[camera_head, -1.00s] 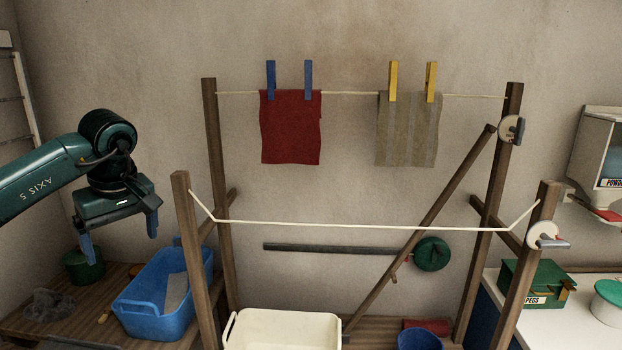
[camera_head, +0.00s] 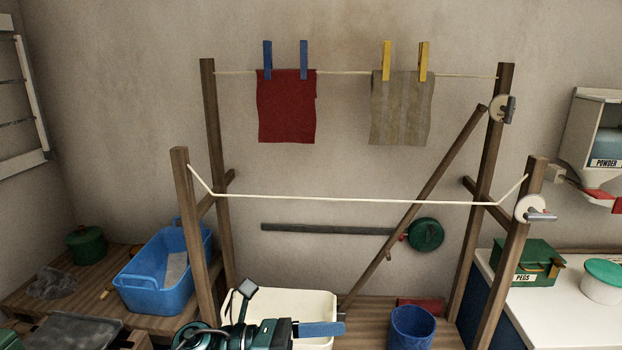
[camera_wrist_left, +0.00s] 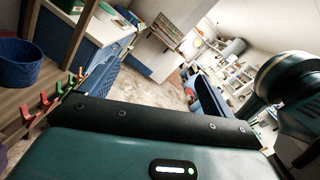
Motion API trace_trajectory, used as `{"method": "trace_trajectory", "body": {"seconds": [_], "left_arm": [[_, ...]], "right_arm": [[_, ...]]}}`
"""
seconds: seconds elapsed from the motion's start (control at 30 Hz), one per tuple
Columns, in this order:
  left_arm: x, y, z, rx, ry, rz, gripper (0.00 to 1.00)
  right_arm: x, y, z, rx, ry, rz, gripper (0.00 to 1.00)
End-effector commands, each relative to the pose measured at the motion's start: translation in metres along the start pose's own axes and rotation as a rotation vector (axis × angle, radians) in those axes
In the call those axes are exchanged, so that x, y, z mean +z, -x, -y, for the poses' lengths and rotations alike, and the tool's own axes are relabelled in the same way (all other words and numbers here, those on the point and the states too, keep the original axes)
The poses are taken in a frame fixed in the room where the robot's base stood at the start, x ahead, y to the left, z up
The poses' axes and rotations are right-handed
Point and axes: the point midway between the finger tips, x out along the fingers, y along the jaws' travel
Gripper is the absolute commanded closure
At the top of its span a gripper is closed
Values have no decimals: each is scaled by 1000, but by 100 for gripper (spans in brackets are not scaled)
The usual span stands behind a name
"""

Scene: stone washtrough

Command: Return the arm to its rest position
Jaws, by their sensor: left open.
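My left gripper (camera_head: 320,329) is at the bottom middle of the head view, low in front of the cream basin. One blue finger shows, pointing right; the other finger is hidden or out of frame. The gripper is open, and I see nothing held in it. My dark green arm (camera_head: 235,335) shows only in part at the bottom edge. In the left wrist view the gripper's dark body fills the bottom, and its fingertips do not show. My right gripper is not in view.
The cream basin (camera_head: 326,304) stands behind the gripper, with a blue bucket (camera_head: 411,327) to its right. A wooden drying frame (camera_head: 183,215) with a lower line (camera_head: 350,199) rises around them. A red cloth (camera_head: 286,107) and a striped cloth (camera_head: 401,108) hang pegged behind. A blue tub (camera_head: 160,287) stands left.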

Motion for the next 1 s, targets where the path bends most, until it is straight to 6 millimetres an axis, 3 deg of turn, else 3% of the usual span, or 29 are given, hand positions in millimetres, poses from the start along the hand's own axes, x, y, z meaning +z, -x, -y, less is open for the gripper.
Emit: {"method": "trace_trajectory", "body": {"seconds": [0.13, 0.27, 0.37, 0.43, 0.6, 0.7, 0.8, 1.0], "left_arm": [[-9, 13, -10, 59, 543, 411, 12], [-38, 50, -36, 121, 1030, 754, 12], [-83, 87, -54, 172, 1407, 1018, 12], [-125, 113, -60, 208, 1664, 1208, 12], [-226, 162, -48, 281, 2145, 1605, 12], [-266, 177, -34, 311, 2311, 1762, 12], [-288, 185, -24, 326, 2405, 1859, 12], [-299, 188, -18, 334, 2448, 1903, 12]], "right_arm": [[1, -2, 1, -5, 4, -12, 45], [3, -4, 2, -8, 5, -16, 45], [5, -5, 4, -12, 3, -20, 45], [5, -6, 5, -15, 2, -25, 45], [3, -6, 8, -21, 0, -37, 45], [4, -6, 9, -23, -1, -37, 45], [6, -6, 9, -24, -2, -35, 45], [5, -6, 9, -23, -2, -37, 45]]}}
